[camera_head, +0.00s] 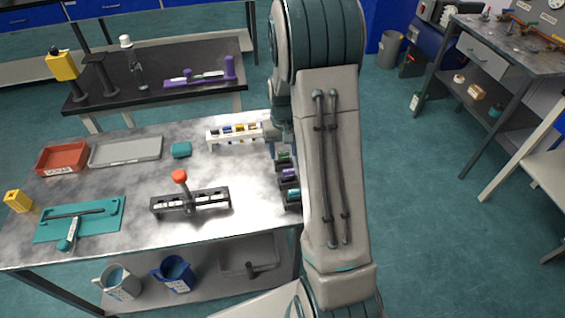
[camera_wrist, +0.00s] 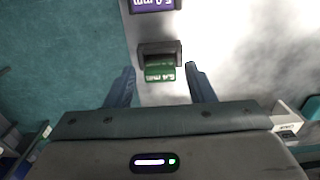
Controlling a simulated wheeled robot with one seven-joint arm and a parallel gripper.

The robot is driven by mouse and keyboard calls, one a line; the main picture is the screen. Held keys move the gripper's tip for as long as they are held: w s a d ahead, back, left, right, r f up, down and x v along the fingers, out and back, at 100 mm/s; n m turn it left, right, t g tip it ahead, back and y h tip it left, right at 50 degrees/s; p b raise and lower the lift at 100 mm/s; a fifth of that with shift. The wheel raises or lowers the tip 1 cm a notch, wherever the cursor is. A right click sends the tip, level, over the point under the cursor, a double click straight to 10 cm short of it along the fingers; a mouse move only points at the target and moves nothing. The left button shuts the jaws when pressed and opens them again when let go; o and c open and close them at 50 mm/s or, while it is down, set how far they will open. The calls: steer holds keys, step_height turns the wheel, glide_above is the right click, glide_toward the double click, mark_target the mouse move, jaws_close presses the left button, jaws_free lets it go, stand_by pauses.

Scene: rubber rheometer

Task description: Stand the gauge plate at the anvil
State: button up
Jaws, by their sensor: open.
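A green-faced gauge plate in a small dark holder (camera_wrist: 159,70) is centred in the wrist view, its label upside down and hard to read. My gripper (camera_wrist: 159,68) is open, one finger on each side of this plate; I cannot tell how far above it. A purple-faced plate (camera_wrist: 152,4) lies beyond it. In the head view, the green (camera_head: 284,157), purple (camera_head: 289,174) and a third block (camera_head: 293,193) line the bench's right edge. My arm hides most of the gripper there. No part is clearly marked as the anvil; a dark fixture with a red knob (camera_head: 190,200) stands mid-bench.
A white rack with coloured pieces (camera_head: 235,132) stands close by.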

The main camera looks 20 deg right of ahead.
mark_target(284, 152)
steer(key=c, duration=0.8)
steer(key=shift+r+p, duration=2.35)
steer(key=shift+r, duration=1.2)
